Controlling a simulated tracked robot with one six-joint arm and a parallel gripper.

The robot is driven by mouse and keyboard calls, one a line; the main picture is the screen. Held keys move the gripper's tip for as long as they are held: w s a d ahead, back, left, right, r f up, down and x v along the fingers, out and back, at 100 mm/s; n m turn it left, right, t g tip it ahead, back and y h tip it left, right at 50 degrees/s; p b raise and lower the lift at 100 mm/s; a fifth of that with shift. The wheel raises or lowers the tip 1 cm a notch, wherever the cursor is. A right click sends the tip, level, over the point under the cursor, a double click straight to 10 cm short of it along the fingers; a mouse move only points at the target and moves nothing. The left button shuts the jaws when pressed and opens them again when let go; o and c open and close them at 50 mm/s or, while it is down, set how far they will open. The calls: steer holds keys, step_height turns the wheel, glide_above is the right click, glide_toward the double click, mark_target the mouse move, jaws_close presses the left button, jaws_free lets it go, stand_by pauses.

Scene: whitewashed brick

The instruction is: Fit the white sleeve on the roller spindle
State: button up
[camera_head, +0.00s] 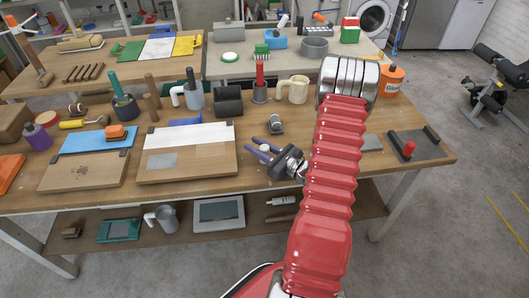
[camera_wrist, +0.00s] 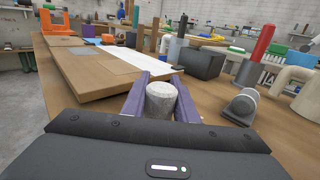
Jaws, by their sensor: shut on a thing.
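My gripper (camera_head: 262,150) is over the front middle of the wooden workbench, its purple fingers reaching left. In the wrist view my gripper (camera_wrist: 160,98) is shut on a short, pale cylinder, the white sleeve (camera_wrist: 161,101); its light top faces up between the fingers. In the head view the sleeve (camera_head: 265,148) is a small pale spot. I cannot tell for sure which thing is the roller spindle. A yellow-handled tool (camera_head: 85,122) lies at the left. A small grey roller-like piece (camera_head: 276,124) rests on a dark base beyond my gripper; it shows right in the wrist view (camera_wrist: 241,104).
A wooden board with a white strip (camera_head: 187,160) lies left of my gripper. A dark block (camera_head: 228,101), a red rod in a dark cup (camera_head: 260,92) and a cream mug (camera_head: 293,90) stand behind. A dark plate with a red peg (camera_head: 413,146) is right.

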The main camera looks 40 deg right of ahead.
steer(key=c, duration=0.3)
steer(key=shift+r, duration=0.15)
step_height(320, 180, up, 10)
stand_by(0.7)
stand_by(0.5)
